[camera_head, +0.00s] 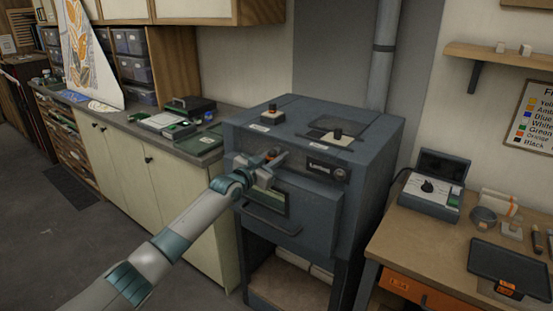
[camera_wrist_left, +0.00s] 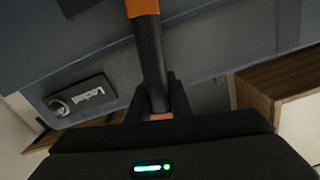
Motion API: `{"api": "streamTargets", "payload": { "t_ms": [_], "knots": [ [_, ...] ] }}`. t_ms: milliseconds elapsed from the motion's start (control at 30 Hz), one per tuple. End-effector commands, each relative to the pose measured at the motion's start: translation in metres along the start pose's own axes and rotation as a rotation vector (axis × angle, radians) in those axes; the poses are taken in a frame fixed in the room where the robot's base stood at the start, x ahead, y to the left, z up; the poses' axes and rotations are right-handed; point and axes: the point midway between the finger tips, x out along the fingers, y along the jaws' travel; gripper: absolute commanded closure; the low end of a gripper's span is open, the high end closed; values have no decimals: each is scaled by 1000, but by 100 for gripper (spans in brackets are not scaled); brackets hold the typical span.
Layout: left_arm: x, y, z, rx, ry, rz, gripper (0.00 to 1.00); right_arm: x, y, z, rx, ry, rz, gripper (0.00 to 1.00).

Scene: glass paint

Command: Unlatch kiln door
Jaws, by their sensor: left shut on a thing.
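The grey-blue kiln (camera_head: 308,207) stands in the middle of the head view, its front door closed as far as I can see. The door has a small window (camera_head: 272,200) and a bar handle (camera_head: 270,222). My left gripper (camera_head: 277,161) is at the upper front of the kiln. In the left wrist view its dark fingers (camera_wrist_left: 159,106) are shut on a black latch lever (camera_wrist_left: 149,55) with an orange band (camera_wrist_left: 142,7). A plate (camera_wrist_left: 88,95) beside the lever reads "Locked"; it also shows in the head view (camera_head: 322,166). My right gripper is out of view.
A wooden bench (camera_head: 410,237) with a control box (camera_head: 432,187) stands right of the kiln. A counter (camera_head: 110,125) with trays and cabinets runs along the left. Two knobbed items sit on the kiln top.

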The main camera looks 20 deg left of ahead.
Motion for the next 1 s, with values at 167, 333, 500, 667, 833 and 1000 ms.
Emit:
{"api": "streamTargets", "payload": {
  "t_ms": [167, 333, 500, 667, 833, 1000],
  "knots": [
    [0, 6, 3, 156, 2, 0, 100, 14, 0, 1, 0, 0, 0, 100],
    [0, 12, 4, 317, 2, 0, 100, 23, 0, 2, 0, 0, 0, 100],
    [0, 18, 6, 480, 1, 0, 100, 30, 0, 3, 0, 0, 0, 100],
    [0, 23, 9, 631, 0, 0, 100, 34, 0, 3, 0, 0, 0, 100],
    [0, 28, 13, 792, 1, 1, 100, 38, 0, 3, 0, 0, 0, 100],
    [0, 32, 18, 954, 1, 1, 100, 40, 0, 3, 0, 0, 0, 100]
  ]
}}
